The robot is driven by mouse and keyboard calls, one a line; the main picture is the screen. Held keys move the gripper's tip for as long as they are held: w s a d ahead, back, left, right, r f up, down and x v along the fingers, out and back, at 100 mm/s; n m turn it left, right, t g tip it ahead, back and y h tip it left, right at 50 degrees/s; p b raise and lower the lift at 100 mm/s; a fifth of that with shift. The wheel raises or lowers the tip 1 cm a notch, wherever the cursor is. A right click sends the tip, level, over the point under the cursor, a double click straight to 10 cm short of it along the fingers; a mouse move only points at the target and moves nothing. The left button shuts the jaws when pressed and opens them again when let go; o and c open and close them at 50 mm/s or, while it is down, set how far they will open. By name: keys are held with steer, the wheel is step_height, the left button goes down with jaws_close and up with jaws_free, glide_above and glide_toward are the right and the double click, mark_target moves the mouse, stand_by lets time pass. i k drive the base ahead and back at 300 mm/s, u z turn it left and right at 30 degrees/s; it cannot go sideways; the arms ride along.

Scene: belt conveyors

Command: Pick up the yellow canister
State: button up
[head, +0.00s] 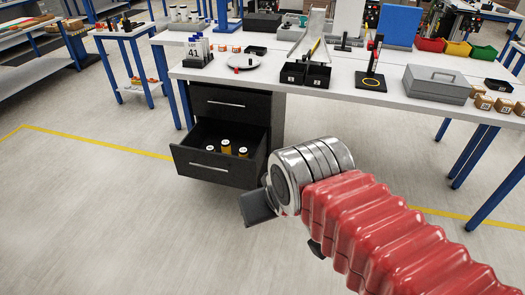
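Small canisters stand upright in the open lower drawer (222,171) of the dark cabinet under the bench. One yellow canister (227,153) is in the middle, with another (243,152) to its right and a smaller one (210,149) to its left. Their tops look pale, and the drawer front hides their lower parts. My arm comes in from the lower right, with a red ribbed sleeve and a metal wrist. My gripper (258,207) shows as a dark part beyond the wrist, below and right of the drawer and apart from the canisters. Its fingers cannot be made out clearly.
The white bench (385,96) above the cabinet carries a grey toolbox (437,84), black bins (305,74), a plate (243,62) and several small boxes. Blue legs stand at right. A smaller table (125,31) is at left. The floor in front of the drawer is clear.

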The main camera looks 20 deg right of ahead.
mark_target(243, 152)
steer(key=z, duration=0.45)
steer(key=i, duration=1.5)
steer(key=u, duration=0.3)
steer(key=i, duration=0.6)
steer(key=u, duration=0.75)
steer(key=i, duration=0.45)
steer(key=u, duration=0.35)
